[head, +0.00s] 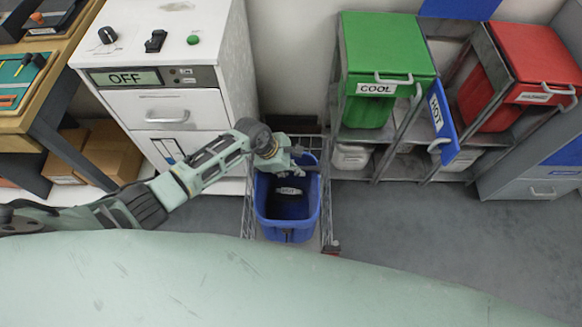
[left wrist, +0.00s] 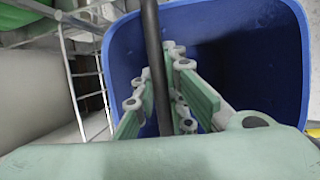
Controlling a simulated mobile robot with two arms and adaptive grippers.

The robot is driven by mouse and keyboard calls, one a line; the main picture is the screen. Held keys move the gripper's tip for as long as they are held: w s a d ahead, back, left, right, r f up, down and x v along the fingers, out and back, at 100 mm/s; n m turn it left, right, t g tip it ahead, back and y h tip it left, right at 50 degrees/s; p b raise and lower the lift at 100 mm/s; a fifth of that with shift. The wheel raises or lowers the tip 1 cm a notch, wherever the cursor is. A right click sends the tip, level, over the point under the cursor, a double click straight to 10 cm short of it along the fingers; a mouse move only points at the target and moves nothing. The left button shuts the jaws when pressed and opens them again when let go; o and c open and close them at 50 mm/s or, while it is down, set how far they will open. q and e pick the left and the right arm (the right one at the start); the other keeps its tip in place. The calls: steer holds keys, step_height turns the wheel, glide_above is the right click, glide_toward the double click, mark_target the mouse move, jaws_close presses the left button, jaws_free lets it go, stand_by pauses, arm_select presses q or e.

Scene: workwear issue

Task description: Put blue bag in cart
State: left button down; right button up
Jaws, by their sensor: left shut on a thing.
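The blue bag (head: 288,230) is an open, box-shaped container with a pale label inside. In the head view it stands upright between the wire sides of the cart (head: 327,205). I cannot tell whether its bottom rests on the cart floor. My left gripper (head: 292,177) is over the bag's opening, near its back edge. In the left wrist view the gripper (left wrist: 168,95) is shut on the bag's dark bar-like handle (left wrist: 151,35), with the blue walls (left wrist: 122,60) beyond it. The cart's wire side (left wrist: 75,75) shows at the left. My right gripper is not in view.
A white cabinet (head: 165,105) marked OFF stands left of the cart. A rack with a green COOL bin (head: 385,50), a blue HOT flap (head: 443,120) and a red bin (head: 530,50) stands at the right. Grey floor (head: 420,225) is clear in front of the rack.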

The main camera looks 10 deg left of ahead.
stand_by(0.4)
arm_select(q)
steer(key=c, duration=1.7)
jaws_free()
steer(key=shift+c, duration=0.2)
steer(key=shift+o, duration=0.3)
steer(key=shift+s+f, duration=0.1)
steer(key=shift+f, duration=0.05)
steer(key=v, duration=1.2)
